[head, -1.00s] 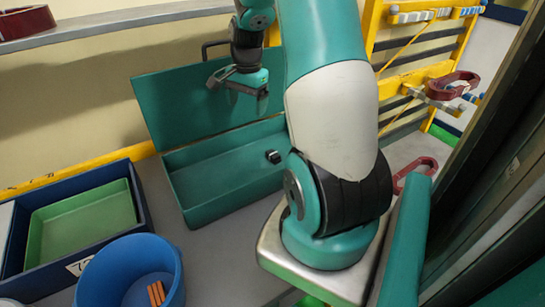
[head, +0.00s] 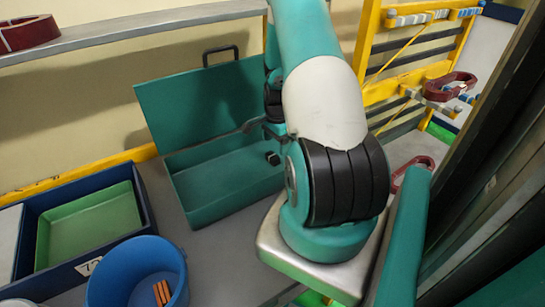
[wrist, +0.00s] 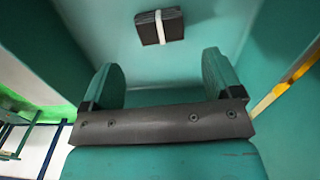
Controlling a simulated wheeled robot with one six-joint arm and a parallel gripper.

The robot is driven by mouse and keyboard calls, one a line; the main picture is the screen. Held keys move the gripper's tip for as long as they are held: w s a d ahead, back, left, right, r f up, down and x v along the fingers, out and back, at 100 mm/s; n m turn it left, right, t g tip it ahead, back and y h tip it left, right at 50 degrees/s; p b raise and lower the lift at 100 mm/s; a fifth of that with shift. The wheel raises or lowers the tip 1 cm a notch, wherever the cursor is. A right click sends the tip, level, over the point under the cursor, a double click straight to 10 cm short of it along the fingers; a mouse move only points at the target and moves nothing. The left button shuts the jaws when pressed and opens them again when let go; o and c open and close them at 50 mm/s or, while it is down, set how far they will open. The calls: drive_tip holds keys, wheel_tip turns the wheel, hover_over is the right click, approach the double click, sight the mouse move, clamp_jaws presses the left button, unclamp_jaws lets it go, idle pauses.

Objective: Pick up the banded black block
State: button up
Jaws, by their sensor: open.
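The banded black block (wrist: 160,26) lies on the teal floor of the open toolbox (head: 222,202). It is dark with a white band around its middle. In the wrist view it sits at the top, beyond the fingertips and between their lines, touching neither. In the head view the block (head: 272,158) shows as a small dark shape near the box's right end. My gripper (wrist: 163,72) is open and empty, with its two teal fingers well apart. In the head view my arm hides most of the gripper over the box.
The toolbox's raised lid (head: 200,95) stands behind it, and its walls surround the block. At left are a dark blue bin with a green tray (head: 90,225) and a blue bucket (head: 135,270) holding orange sticks. A yellow rack (head: 410,75) stands at right.

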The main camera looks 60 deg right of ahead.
sight(274, 154)
drive_tip(key=f, duration=0.1)
drive_tip(key=f+p, duration=0.2)
drive_tip(key=f, duration=0.1)
drive_tip(key=shift+w+a, duration=0.2)
drive_tip(key=shift+a, duration=0.15)
drive_tip(key=shift+f, duration=0.55)
drive_tip(key=c, duration=1)
drive_tip(key=shift+w, duration=0.1)
